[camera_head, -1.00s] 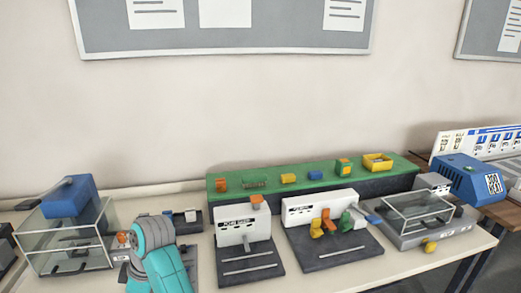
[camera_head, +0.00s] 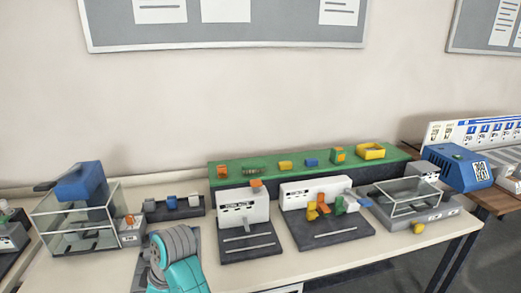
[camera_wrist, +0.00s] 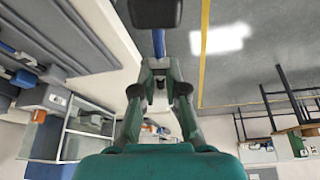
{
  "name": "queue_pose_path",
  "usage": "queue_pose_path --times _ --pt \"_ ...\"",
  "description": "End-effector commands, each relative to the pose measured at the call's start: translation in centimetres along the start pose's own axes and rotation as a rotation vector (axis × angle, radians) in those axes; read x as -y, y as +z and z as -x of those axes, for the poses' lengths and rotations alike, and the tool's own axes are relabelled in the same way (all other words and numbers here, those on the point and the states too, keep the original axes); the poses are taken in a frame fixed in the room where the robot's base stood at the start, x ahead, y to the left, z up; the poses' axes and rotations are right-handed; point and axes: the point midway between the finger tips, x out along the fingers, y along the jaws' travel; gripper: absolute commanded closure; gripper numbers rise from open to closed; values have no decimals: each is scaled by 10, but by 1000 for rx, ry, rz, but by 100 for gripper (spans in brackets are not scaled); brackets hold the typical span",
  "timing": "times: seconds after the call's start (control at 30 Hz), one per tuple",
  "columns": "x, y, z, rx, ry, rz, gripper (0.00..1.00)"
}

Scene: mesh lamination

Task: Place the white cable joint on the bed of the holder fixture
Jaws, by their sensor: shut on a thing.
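In the wrist view my gripper (camera_wrist: 160,72) is shut, with a small white piece, the cable joint (camera_wrist: 158,63), between its fingertips. Only a little of it shows; a blue strip and a dark block appear beyond it. In the head view my teal and grey arm hides the gripper. Two fixtures with dark beds and white back panels stand on the table, a left one (camera_head: 243,209) and a right one (camera_head: 300,190). I cannot tell which is the holder fixture. Coloured parts and a white piece sit at the right fixture.
A glass-walled machine (camera_head: 75,228) stands at the left and a low glass-covered one (camera_head: 405,200) at the right. A dark tray (camera_head: 180,214) holds blue and white blocks. A green shelf (camera_head: 225,172) bears several parts.

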Motion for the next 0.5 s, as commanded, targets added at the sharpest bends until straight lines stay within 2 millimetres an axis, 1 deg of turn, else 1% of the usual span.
queue_pose_path --times 0.1,0.17,0.2,0.27,0.3,0.37,0.4,0.47,0.5 --pt "2 24 -4 1 26 -64 100" --pt "3 36 -6 0 41 -100 100" --pt "4 49 -8 1 54 -134 100" --pt "6 67 -11 1 76 -187 100" --pt "7 83 -13 2 94 -230 100" --pt "9 105 -17 2 120 -295 100" --pt "10 121 -19 2 139 -340 100" --pt "12 144 -23 2 166 -408 100" --pt "14 161 -25 3 186 -455 100"
